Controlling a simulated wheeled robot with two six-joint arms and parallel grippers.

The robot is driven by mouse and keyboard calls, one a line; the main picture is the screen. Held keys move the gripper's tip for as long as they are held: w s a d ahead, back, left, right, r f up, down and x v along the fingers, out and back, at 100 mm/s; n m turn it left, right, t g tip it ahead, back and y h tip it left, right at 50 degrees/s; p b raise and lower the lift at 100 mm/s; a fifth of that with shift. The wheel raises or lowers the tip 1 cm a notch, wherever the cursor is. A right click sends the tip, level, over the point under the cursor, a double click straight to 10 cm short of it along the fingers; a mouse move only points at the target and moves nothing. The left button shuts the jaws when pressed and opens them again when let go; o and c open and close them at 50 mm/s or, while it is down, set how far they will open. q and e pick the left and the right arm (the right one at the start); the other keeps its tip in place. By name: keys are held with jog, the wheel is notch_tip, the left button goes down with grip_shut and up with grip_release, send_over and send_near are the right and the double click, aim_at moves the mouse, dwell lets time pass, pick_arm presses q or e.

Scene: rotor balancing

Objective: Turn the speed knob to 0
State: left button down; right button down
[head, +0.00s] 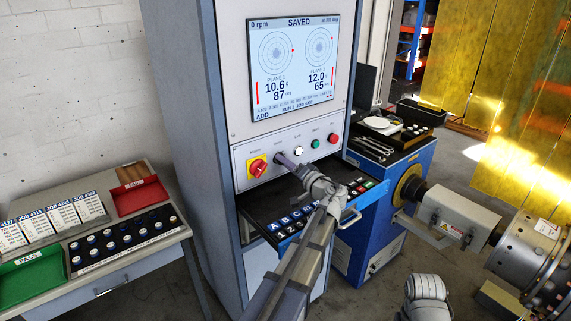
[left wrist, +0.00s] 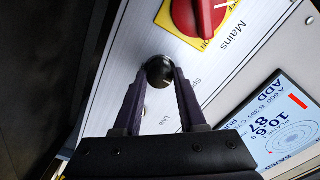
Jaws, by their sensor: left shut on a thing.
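The speed knob (left wrist: 160,70) is a small round black knob on the pale control panel (head: 240,160). In the left wrist view it sits between the two dark fingers of my left gripper (left wrist: 162,76). The fingers are shut on its sides. In the head view my left gripper (head: 283,160) reaches the panel just right of the red mains switch (head: 258,167), and its fingers hide the knob. The knob's pointer and scale cannot be read. The screen (head: 293,65) reads 0 rpm and SAVED. My right gripper is not in view.
The mains switch on its yellow plate is close beside the left fingers. White, green and red buttons (head: 333,138) lie to the right. A keyboard drawer (head: 345,205) juts out below the panel. A bench with a red tray (head: 138,195) stands at the left.

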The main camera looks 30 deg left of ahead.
pick_arm(q)
jog(key=shift+c, duration=2.3)
grip_release()
jog(key=v, duration=0.7)
jog(key=shift+s+d, duration=0.2)
jog(key=shift+d, duration=0.2)
jog(key=shift+f, duration=0.1)
